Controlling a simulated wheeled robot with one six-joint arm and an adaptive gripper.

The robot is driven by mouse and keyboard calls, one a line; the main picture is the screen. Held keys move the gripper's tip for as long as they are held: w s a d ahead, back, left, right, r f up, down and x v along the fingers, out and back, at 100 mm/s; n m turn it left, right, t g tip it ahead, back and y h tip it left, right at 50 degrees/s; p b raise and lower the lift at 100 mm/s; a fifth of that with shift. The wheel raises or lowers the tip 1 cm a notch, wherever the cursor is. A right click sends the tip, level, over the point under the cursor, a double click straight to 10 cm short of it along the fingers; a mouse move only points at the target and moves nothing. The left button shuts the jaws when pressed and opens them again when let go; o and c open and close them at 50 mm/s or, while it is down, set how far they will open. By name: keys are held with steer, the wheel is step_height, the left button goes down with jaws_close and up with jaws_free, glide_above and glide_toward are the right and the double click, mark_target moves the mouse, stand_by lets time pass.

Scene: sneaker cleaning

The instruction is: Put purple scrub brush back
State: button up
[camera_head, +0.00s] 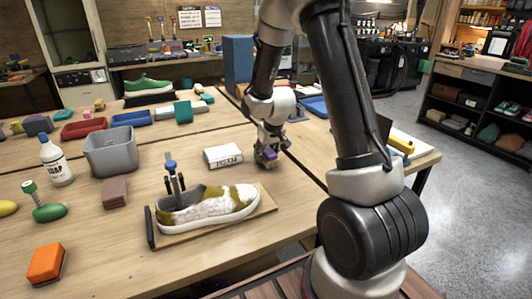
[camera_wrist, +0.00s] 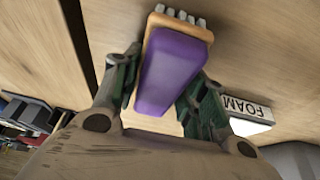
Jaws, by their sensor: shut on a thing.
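The purple scrub brush (camera_wrist: 168,72) has a purple back, a wooden edge and pale bristles at its far end. My gripper (camera_wrist: 172,95) is shut on it, with one dark green finger along each side. In the head view my gripper (camera_head: 268,156) is just right of the white lettered block, at or just above the wooden table. There the purple brush (camera_head: 270,154) shows only as a small patch between the fingers. I cannot tell whether the brush touches the table.
A white block lettered FOAM (camera_wrist: 246,106) lies close beside my gripper. A soiled sneaker (camera_head: 210,203) sits on a board at the front. A grey bin (camera_head: 111,152), a soap bottle (camera_head: 56,162) and a brown block (camera_head: 115,193) stand left. Bare table lies around the gripper.

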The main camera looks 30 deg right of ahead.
steer(key=shift+f, duration=0.15)
steer(key=o, duration=1.1)
steer(key=v, duration=1.2)
steer(key=shift+s+a+r, duration=0.15)
steer(key=shift+s+r, duration=2.1)
steer(key=shift+s, duration=2.4)
steer(key=shift+s+a+r, duration=0.1)
steer(key=shift+s+r, duration=2.1)
steer(key=shift+s, duration=2.4)
steer(key=shift+s+a+r, duration=0.15)
steer(key=shift+s+r, duration=2.1)
steer(key=shift+s, duration=2.4)
